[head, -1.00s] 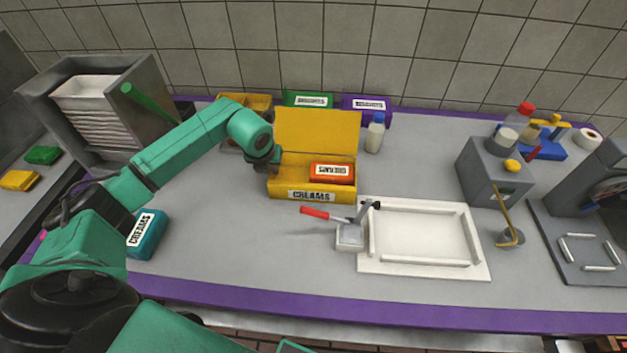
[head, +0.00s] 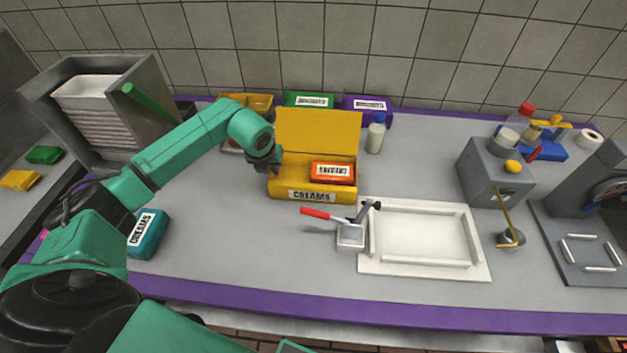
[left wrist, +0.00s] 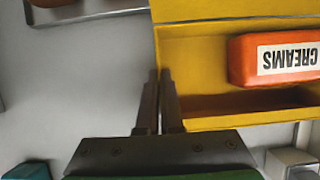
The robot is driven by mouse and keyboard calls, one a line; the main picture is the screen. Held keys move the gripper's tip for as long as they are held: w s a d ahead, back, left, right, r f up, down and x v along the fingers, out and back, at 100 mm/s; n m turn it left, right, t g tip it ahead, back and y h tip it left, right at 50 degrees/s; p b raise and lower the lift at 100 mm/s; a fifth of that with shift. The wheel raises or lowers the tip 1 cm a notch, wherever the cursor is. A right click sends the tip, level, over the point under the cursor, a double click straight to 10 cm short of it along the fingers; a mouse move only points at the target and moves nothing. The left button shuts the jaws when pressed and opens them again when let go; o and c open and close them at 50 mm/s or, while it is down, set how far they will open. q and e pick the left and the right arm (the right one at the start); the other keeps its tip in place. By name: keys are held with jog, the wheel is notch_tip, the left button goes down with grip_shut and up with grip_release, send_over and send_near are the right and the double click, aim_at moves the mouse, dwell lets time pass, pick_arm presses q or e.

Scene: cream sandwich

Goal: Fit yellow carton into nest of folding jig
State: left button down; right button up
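The yellow carton (head: 283,186) stands open on the counter, its lid raised at the back and a CREAMS label on its front. An orange pack (head: 333,173) lies inside it. My left gripper (head: 268,160) is at the carton's left end. In the left wrist view, its fingers (left wrist: 159,85) are close together, one on each side of the carton's left wall (left wrist: 158,42), and look closed on it. The white board with raised rails (head: 385,265), which looks like the folding jig, lies to the right of the carton, its nest empty. My right gripper is not in view.
A red-handled clamp (head: 350,235) stands at the board's left edge, in front of the carton. Bins line the wall. A teal pack (head: 148,235) lies at left. A grey box (head: 494,172) stands right of the board.

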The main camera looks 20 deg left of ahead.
pick_arm(q)
jog(key=shift+w+r, duration=0.1)
jog(key=shift+r, duration=0.4)
notch_tip(320, 180, up, 19)
jog(key=b, duration=0.3)
